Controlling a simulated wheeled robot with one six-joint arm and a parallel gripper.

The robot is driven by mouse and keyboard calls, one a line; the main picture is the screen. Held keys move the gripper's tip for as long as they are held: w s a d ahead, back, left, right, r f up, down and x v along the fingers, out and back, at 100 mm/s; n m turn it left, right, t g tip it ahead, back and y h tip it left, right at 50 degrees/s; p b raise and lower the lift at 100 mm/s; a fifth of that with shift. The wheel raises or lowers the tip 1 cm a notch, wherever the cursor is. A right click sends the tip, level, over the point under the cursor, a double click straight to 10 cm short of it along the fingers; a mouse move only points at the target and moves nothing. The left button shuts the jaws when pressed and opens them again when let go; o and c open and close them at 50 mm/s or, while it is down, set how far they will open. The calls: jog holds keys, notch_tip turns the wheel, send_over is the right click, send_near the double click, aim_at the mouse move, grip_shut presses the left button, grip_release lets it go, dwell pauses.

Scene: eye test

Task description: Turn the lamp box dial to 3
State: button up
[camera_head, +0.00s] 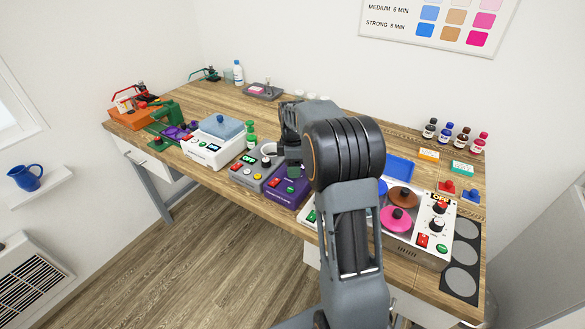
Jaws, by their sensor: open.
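No box here carries a readable lamp label, so I cannot tell for sure which one is the lamp box. A white box (420,250) at the right has dark dials (438,223) on its panel, with a small "OFF" marking near the top; the dial setting is too small to read.
A white box with a blue lid (220,127) and a green-orange device stand at the left. Pink (396,219) and brown lids sit on the right box. Small bottles (446,131) stand at the back right. A dark mat (462,262) with grey discs lies along the right edge.

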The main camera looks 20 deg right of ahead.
jog(key=shift+f, duration=0.6)
jog(key=c, duration=0.9)
